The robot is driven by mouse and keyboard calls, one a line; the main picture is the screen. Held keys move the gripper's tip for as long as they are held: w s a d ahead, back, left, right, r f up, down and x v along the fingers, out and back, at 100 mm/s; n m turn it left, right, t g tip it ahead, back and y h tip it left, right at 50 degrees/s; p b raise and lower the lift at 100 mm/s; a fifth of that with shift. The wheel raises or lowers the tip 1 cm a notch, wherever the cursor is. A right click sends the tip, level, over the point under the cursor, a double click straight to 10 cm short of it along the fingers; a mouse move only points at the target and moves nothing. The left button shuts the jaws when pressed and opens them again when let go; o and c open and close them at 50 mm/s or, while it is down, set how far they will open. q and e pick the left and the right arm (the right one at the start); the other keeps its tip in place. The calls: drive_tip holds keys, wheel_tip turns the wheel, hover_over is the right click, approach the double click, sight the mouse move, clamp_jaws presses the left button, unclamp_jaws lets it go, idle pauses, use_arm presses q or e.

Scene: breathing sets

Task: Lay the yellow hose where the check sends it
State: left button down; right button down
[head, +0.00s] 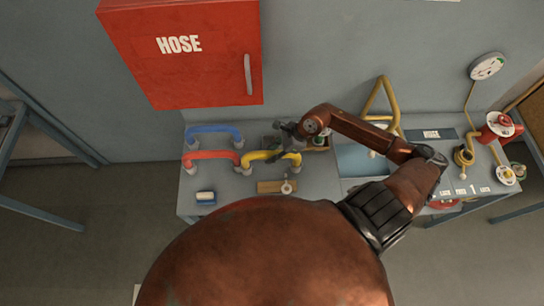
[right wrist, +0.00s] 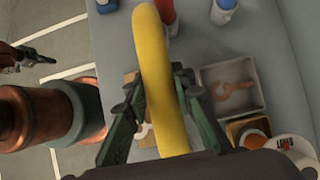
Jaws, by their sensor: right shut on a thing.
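The yellow hose (head: 262,156) is a short bent piece with grey ends over the left part of the bench, just right of the red hose (head: 212,155). My right gripper (head: 291,130) is shut on it; in the right wrist view the yellow hose (right wrist: 160,85) runs between the two fingers. I cannot tell whether its ends touch the grey fittings. The blue hose (head: 214,129) lies behind the red one. A copper arm part with a dark claw (right wrist: 38,56), seemingly my left gripper, shows at the left of the right wrist view, its jaws unclear.
A red HOSE cabinet (head: 190,70) hangs above the bench. A white-faced gauge (head: 487,66) and a red round item (head: 500,126) are at the right. A blue-white block (head: 206,197) is front left.

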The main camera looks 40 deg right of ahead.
drive_tip(key=shift+s+f, duration=0.1)
drive_tip(key=shift+f, duration=1.15)
drive_tip(key=shift+f, duration=0.1)
drive_tip(key=c, duration=1.7)
unclamp_jaws()
drive_tip(key=shift+o, duration=0.2)
